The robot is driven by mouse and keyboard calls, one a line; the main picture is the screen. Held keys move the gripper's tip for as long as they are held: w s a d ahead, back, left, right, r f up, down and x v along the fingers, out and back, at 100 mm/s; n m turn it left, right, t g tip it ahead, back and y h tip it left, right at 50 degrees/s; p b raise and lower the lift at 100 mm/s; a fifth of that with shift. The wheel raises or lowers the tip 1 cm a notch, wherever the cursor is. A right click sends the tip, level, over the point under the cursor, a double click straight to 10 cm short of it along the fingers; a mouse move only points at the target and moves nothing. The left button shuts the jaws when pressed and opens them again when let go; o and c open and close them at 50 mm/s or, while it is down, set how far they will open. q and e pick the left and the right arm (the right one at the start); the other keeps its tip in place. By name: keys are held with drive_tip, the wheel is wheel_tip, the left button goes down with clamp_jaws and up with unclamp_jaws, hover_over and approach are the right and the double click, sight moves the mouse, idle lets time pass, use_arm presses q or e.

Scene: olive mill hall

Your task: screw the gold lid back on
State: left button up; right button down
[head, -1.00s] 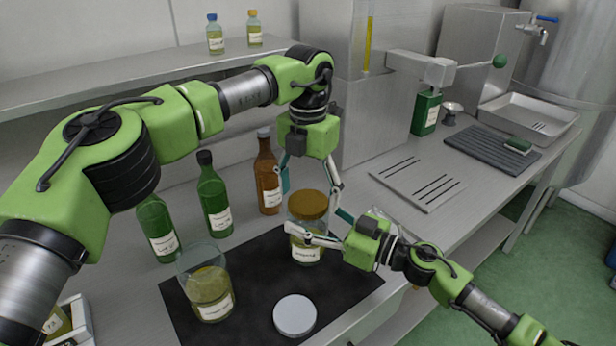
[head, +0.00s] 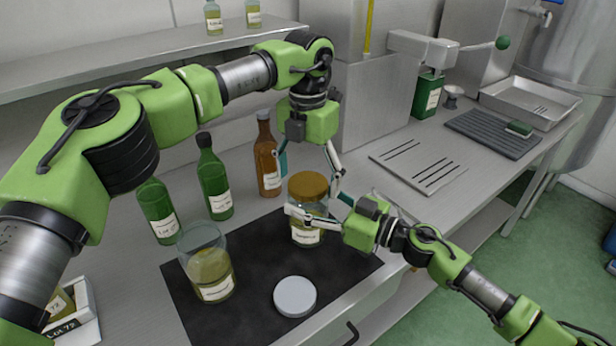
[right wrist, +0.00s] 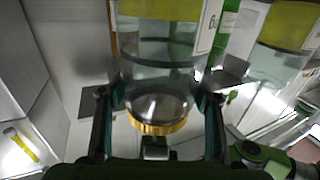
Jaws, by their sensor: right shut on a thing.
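The gold lid (head: 308,185) sits on top of a labelled glass jar (head: 306,237) standing at the back right of the black mat. In the right wrist view the gold lid (right wrist: 158,127) shows at the end of the glass jar (right wrist: 158,80). My right gripper (head: 312,214) is shut on the jar just below the lid, one finger across its front. My left gripper (head: 309,165) points down over the lid, its fingers apart on either side. Whether they touch the lid, and whether it is threaded, I cannot tell.
An open jar (head: 207,268) stands on the mat (head: 250,312) at left. A pale grey lid (head: 295,296) lies at the front. Green bottles (head: 213,180) and a brown bottle (head: 267,160) stand behind. A slotted plate (head: 418,165) lies on the right counter.

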use_arm(q)
drive_tip(key=shift+r, duration=0.1)
use_arm(e)
drive_tip(key=shift+s, duration=0.1)
use_arm(q)
wheel_tip(320, 180, up, 12)
idle(0.4)
use_arm(e)
drive_tip(key=c, duration=0.6)
unclamp_jaws()
drive_tip(key=shift+c, duration=0.2)
drive_tip(key=v, duration=1.2)
